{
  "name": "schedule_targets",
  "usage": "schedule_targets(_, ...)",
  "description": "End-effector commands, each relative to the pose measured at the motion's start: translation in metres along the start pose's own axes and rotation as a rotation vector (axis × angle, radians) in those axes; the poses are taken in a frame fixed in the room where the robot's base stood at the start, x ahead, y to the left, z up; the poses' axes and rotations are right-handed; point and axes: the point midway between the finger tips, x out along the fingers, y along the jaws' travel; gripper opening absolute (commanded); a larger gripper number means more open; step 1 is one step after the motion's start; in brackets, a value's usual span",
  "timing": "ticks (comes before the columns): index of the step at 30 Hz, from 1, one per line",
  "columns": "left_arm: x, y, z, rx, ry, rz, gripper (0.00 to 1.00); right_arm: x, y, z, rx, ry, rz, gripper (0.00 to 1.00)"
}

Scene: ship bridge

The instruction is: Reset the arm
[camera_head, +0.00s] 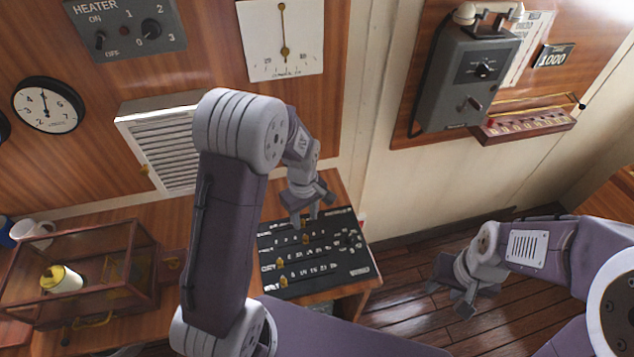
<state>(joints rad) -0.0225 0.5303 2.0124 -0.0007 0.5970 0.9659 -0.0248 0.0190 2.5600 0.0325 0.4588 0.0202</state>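My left arm reaches in over the desk and bends down, with its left gripper (305,216) above the far edge of a black control panel (330,283). Its two fingertips show a narrow gap with nothing seen between them. The panel has white markings, several small yellow knobs and a group of dark knobs at the right. I cannot tell whether the fingertips touch the panel. My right gripper (450,292) is low at the right, above the dark wooden floor. Its fingers are apart and empty.
A glass-sided wooden case (113,315) with a yellow-topped white container (62,279) stands on the desk at left. A white mug (32,232) is behind it. A grey telephone box (468,78) and a red-brown rack (525,124) are on the right wall. Floor around my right gripper is clear.

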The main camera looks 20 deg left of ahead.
Motion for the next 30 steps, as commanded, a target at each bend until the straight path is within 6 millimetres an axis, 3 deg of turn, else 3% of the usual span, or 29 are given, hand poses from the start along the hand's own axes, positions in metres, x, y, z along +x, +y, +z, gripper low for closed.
schedule_targets(5, 0.002, 0.001, 0.0, 0.0, 0.002, 0.002, 0.4, 0.003, 0.0, 0.0, 0.0, 0.0, 0.0, 0.4)
schedule_targets(8, -0.01, 0.007, -0.004, 0.0, 0.038, 0.054, 0.4, 0.016, 0.0, 0.002, 0.0, 0.0, 0.0, 0.4)
schedule_targets(11, -0.022, -0.016, 0.012, 0.045, 0.063, 0.093, 0.4, 0.034, 0.001, 0.004, 0.0, 0.0, 0.0, 0.4)
schedule_targets(15, -0.019, -0.067, 0.051, 0.419, 0.088, 0.1, 0.4, 0.046, 0.001, 0.005, 0.0, -0.001, 0.0, 0.4)
schedule_targets(19, -0.011, -0.094, 0.07, 0.723, 0.072, 0.068, 0.4, 0.042, 0.001, 0.004, 0.0, 0.0, 0.0, 0.4)
schedule_targets(24, -0.009, -0.094, 0.07, 0.909, 0.085, 0.065, 0.4, 0.042, 0.001, 0.004, 0.0, 0.0, 0.0, 0.4)
schedule_targets(30, -0.009, -0.094, 0.07, 0.921, 0.085, 0.065, 0.4, 0.042, 0.001, 0.004, 0.0, 0.0, 0.0, 0.4)
